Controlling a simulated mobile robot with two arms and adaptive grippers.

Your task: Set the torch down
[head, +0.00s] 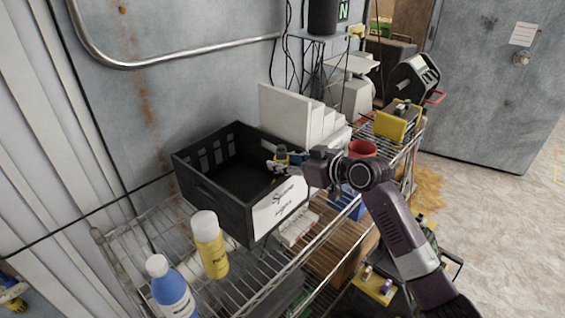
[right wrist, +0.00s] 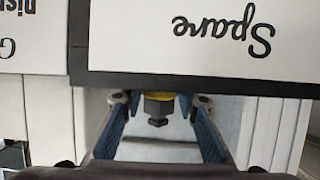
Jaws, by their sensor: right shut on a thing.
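My right gripper (head: 284,161) reaches in from the right, at the label side of a black crate (head: 212,198). It is shut on the torch (head: 281,153), a small dark thing with a little yellow, held near the crate's rim. In the right wrist view, the torch (right wrist: 158,107) shows between the two blue finger pads of the gripper (right wrist: 159,118), with its dark end and a yellow band visible. The rest of it is hidden. I cannot tell whether it touches the crate. My left gripper is not in view.
The crate looks empty and stands on a wire shelf (head: 150,225). A yellow bottle (head: 210,248) and a blue bottle (head: 173,290) stand in front of it. White stepped panels (head: 290,115), a red cup (head: 362,149) and a yellow device (head: 396,122) are behind and right.

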